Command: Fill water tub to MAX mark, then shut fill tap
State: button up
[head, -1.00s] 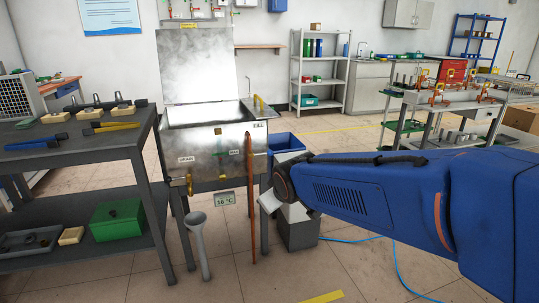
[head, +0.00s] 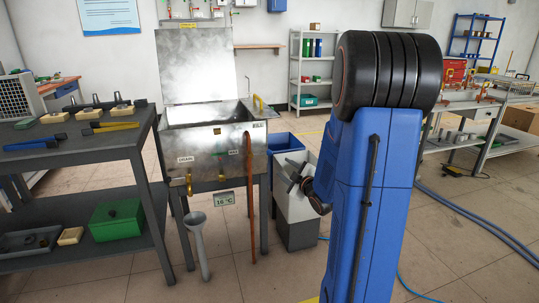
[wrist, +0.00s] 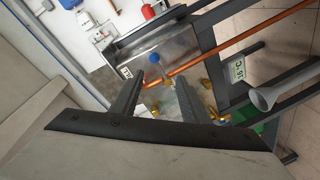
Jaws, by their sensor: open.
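The metal water tub (head: 205,148) stands in the middle left with its lid (head: 198,65) raised. Its front carries a MAX label (head: 234,152), a FILL label (head: 258,125) and a DRAIN label (head: 186,159) above a brass tap (head: 189,182). The water level is hidden. My gripper (head: 297,176) is to the right of the tub, apart from it. In the wrist view my gripper (wrist: 161,77) is open and empty. A blue ball knob (wrist: 155,58) appears between and beyond its fingertips, near the copper pipe (wrist: 215,51); I cannot tell whether it is the fill tap.
A 16 °C display (head: 223,198) hangs below the tub, beside a grey funnel pipe (head: 198,240). A workbench (head: 90,152) with tools is close on the left. A blue bin (head: 284,143) stands behind my gripper. Hoses (head: 470,222) cross the floor at right.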

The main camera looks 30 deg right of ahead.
aim_at(270, 152)
jog(key=shift+n+t, duration=0.5)
jog(key=shift+t, duration=0.2)
jog(key=w+d, duration=0.1)
jog(key=w, duration=0.4)
jog(key=w+d, duration=0.1)
jog(key=w, duration=0.5)
jog(key=w+d, duration=0.1)
jog(key=w, duration=0.5)
jog(key=shift+d+f, duration=0.1)
jog(key=shift+f, duration=0.25)
grip_shut()
